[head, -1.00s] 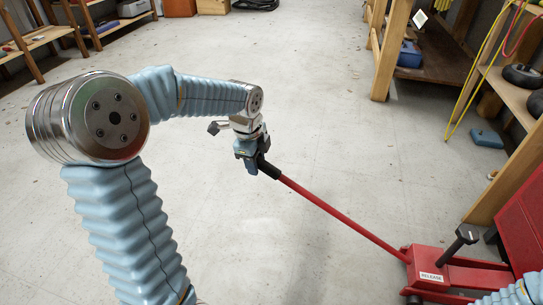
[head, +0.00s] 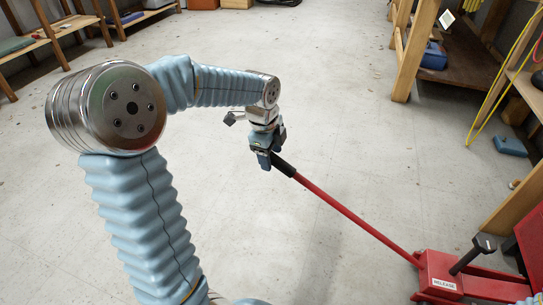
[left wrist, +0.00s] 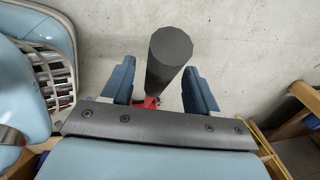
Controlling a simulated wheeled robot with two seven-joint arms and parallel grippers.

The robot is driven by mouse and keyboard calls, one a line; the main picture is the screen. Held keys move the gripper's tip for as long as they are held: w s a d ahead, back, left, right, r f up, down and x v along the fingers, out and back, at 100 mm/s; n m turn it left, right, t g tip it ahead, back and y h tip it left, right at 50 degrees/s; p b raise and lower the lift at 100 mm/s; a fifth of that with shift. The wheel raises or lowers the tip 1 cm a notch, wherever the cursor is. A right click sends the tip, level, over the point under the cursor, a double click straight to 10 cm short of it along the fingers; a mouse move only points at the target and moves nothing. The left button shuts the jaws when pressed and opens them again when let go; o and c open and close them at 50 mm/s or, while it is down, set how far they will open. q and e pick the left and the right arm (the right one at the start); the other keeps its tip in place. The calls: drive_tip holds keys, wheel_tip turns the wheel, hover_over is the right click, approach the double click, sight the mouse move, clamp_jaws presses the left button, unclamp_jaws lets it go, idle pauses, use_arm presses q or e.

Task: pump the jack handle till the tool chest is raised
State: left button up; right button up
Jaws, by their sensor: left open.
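The red jack (head: 455,275) sits on the floor at the lower right of the head view, with a label reading RELEASE and a black-topped post. Its long red handle (head: 350,215) slants up and left to a black grip (head: 283,165). My left gripper (head: 267,160) is at the end of that grip. In the left wrist view the black grip (left wrist: 168,60) stands between the two blue fingers of my left gripper (left wrist: 160,88), which are open with a gap on each side. A red part of the tool chest (head: 531,235) shows at the right edge, mostly cut off. My right gripper is not in view.
A wooden shelf unit (head: 411,60) stands at the right, with a yellow hose (head: 494,80) hanging there. A blue box (head: 510,146) lies on the floor beside it. Wooden shelves (head: 45,38) stand at the back left. The middle floor is clear.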

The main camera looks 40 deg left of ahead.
use_arm(q)
wheel_tip(320, 180, up, 12)
drive_tip(key=s+p, duration=0.2)
drive_tip(key=shift+p, duration=0.4)
drive_tip(key=shift+s+a+f, duration=0.1)
drive_tip(key=shift+f, duration=0.1)
